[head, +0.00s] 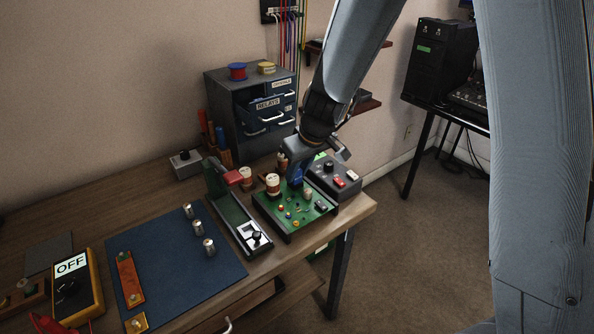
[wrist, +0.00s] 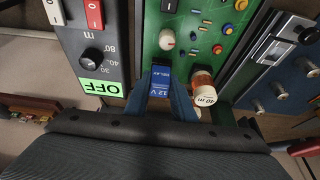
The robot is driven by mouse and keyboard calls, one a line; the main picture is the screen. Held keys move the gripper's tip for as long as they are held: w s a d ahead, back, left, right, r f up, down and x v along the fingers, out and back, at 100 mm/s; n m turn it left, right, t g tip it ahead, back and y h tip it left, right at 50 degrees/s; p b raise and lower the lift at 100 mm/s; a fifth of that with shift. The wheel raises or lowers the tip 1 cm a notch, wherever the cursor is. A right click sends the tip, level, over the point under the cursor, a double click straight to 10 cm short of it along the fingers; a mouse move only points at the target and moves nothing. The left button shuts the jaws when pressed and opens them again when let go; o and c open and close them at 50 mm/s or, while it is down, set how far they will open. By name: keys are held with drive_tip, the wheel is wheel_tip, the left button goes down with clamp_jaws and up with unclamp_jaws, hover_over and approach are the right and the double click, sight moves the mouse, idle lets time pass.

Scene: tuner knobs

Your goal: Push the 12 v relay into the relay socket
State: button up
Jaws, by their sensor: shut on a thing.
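My gripper (head: 297,172) is over the back part of the green circuit board (head: 291,222). It is shut on the blue 12 V relay (wrist: 160,78), whose label faces the wrist camera between the two fingers (wrist: 161,88). In the head view the relay (head: 297,175) shows as a small blue patch under the gripper. The relay's lower end is at the near edge of the board in the wrist view. The relay socket cannot be made out; the relay and fingers may hide it. I cannot tell whether the relay touches it.
A coil marked 40 m (wrist: 204,90) stands close beside one finger. A dark control box (head: 334,177) with a green OFF label (wrist: 99,88) is on the other side. A blue mat (head: 165,260) lies left.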

drive_tip(key=o, duration=1.1)
drive_tip(key=shift+o, duration=0.2)
drive_tip(key=v, duration=0.7)
drive_tip(key=s+d+f+m+g+h, duration=0.1)
drive_tip(key=s+d+m, duration=0.2)
drive_tip(key=s+d, duration=0.4)
drive_tip(key=s+d+f+m+g+h, duration=0.1)
drive_tip(key=s+d+m+g, duration=0.1)
drive_tip(key=s+d, duration=0.6)
drive_tip(key=s+m, duration=0.1)
drive_tip(key=s, duration=0.4)
drive_tip(key=shift+f+m, duration=0.4)
